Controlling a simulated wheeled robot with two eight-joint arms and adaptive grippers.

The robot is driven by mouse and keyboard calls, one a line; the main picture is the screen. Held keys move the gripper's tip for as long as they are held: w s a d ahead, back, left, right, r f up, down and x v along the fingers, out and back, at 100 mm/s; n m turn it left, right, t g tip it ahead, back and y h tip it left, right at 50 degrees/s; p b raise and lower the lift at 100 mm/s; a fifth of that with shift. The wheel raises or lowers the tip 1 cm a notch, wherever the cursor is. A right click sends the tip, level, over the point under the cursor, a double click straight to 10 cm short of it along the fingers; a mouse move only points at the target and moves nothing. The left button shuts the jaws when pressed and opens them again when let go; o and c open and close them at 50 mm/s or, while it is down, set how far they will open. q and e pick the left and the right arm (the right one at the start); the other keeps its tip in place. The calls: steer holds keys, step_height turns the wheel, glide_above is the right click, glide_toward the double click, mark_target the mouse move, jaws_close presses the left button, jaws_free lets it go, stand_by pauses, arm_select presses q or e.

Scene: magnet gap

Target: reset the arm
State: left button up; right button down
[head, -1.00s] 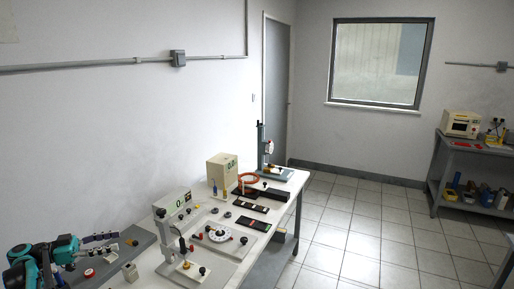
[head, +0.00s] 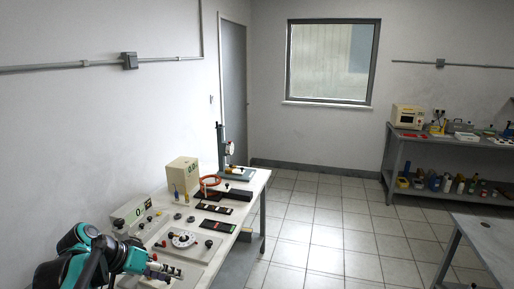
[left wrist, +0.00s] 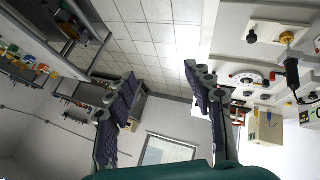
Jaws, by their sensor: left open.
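My left gripper (head: 165,270) is at the lower left in the head view, over the near end of the white workbench (head: 222,252). In the left wrist view its two ribbed fingers (left wrist: 162,88) stand wide apart with nothing between them. The teal and black left arm behind it hides part of the bench's near end. My right gripper is in neither view.
On the bench are a display box (head: 133,209), a dial plate (head: 183,239), a beige box (head: 184,173), an orange ring (head: 209,182) and a gauge stand (head: 221,150). A shelf bench (head: 390,165) stands far right. Open tiled floor (head: 310,225) lies between.

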arm_select(q)
steer(key=s+d+f+n+t+y, duration=0.1)
steer(key=s+d+f+y, duration=0.2)
steer(key=s, duration=0.5)
steer(key=s+d+f+t+y, duration=0.1)
steer(key=s+d+f+y, duration=0.1)
steer(key=s+f, duration=0.4)
steer(key=s+d, duration=0.1)
steer(key=s, duration=0.2)
steer(key=shift+d+n+y, duration=0.35)
steer(key=shift+n+y, duration=0.05)
steer(key=shift+s, duration=0.1)
